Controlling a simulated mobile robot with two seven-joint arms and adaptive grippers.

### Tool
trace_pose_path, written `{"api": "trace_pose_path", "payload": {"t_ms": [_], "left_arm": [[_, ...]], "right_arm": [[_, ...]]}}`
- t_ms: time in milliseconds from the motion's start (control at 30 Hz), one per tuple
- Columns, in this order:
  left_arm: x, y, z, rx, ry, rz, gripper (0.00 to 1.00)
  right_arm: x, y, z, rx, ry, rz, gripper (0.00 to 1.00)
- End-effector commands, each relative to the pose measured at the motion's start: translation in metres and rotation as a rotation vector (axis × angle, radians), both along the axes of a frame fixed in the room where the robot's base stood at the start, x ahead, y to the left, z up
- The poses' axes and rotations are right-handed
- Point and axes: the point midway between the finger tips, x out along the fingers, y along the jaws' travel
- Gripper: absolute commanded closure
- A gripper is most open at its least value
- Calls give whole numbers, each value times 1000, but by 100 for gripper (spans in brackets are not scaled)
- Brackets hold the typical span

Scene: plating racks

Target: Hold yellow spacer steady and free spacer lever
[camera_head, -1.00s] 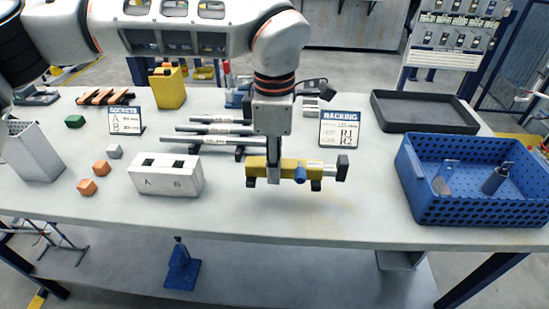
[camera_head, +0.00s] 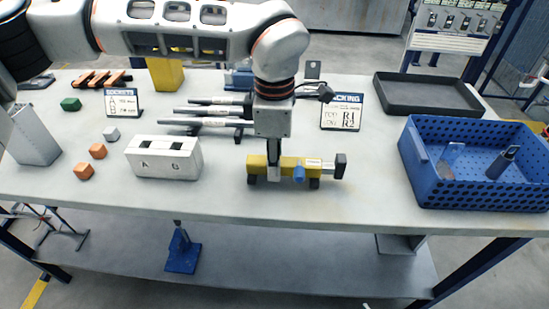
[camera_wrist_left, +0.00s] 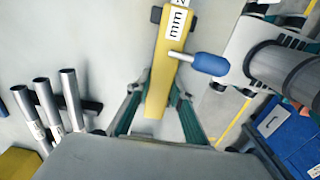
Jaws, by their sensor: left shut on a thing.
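The yellow spacer (camera_head: 288,162) lies along the bench near its front edge, on dark feet, with a black knob at its right end. Its blue lever (camera_head: 299,174) sticks out from the front side. My left gripper (camera_head: 274,172) comes down from above and is shut on the spacer's left part. In the left wrist view the yellow bar (camera_wrist_left: 160,85) passes between the left gripper's fingers (camera_wrist_left: 157,112), and the blue lever (camera_wrist_left: 211,64) stands out to the right, clear of the fingers.
Several metal rods (camera_head: 214,111) lie on a rack behind the left gripper. A white two-slot block (camera_head: 163,158) stands to the left, a blue crate (camera_head: 425,190) to the right. The racking sign (camera_head: 341,112) stands behind. Bench in front of the crate's left side is clear.

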Motion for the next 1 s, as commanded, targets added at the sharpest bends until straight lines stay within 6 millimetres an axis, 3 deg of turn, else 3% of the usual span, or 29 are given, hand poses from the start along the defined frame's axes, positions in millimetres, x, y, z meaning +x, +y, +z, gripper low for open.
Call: {"api": "trace_pose_path", "payload": {"t_ms": [33,1000], "left_arm": [[0,0,-1,-1,0,0,100],[0,0,-11,-1,2,-1,100]], "right_arm": [[-7,-2,-8,-12,20,5,60],[-12,-2,-14,-17,31,9,60]]}}
